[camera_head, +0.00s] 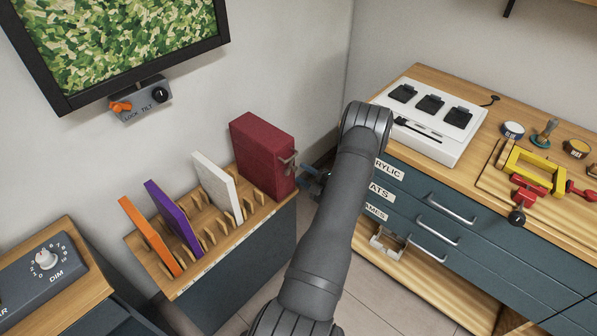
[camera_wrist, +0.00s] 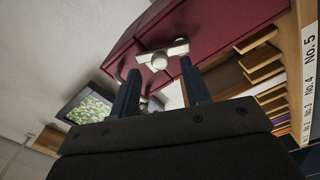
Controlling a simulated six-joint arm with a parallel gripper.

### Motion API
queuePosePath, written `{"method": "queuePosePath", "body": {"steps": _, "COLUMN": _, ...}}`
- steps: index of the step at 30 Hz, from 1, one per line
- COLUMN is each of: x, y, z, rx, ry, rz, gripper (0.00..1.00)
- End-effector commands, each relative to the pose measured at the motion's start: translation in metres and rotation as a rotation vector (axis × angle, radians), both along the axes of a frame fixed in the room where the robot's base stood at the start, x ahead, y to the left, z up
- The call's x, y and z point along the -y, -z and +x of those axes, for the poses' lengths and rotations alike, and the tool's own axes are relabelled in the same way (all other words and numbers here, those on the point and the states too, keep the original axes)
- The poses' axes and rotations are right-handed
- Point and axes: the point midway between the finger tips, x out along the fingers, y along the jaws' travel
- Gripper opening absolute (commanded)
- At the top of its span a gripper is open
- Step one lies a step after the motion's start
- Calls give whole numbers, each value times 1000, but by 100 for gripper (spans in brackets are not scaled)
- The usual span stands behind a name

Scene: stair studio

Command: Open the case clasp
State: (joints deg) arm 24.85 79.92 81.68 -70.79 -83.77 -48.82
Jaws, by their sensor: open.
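The case is a dark red box (camera_head: 262,152) standing upright at the right end of a slotted wooden rack. A metal clasp (camera_head: 290,163) sticks out from its narrow front face. My gripper (camera_head: 309,178) is just to the right of the clasp, partly hidden behind my arm. In the wrist view the clasp (camera_wrist: 162,56) shows as a pale rounded knob with a flat bar, just beyond and between the tips of my two dark fingers (camera_wrist: 159,66). The fingers are apart with nothing held between them. Whether either fingertip touches the clasp I cannot tell.
White, purple and orange panels stand in the rack (camera_head: 187,288) left of the case. A dark blue drawer cabinet (camera_head: 440,215) stands to the right, with a white switch box (camera_head: 430,120) and a yellow clamp (camera_head: 527,165) on top. A framed picture (camera_head: 125,45) hangs behind.

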Motion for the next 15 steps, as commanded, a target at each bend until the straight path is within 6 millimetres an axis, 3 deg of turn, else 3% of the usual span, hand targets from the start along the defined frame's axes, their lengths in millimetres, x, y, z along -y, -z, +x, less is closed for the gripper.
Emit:
{"method": "queuePosePath", "body": {"steps": 6, "x": -18, "y": 0, "z": 18, "rx": 0, "ry": -2, "rz": 0, "gripper": 43}}
{"method": "queuePosePath", "body": {"steps": 15, "x": -21, "y": 0, "z": 21, "rx": 0, "ry": 0, "rz": 0, "gripper": 43}}
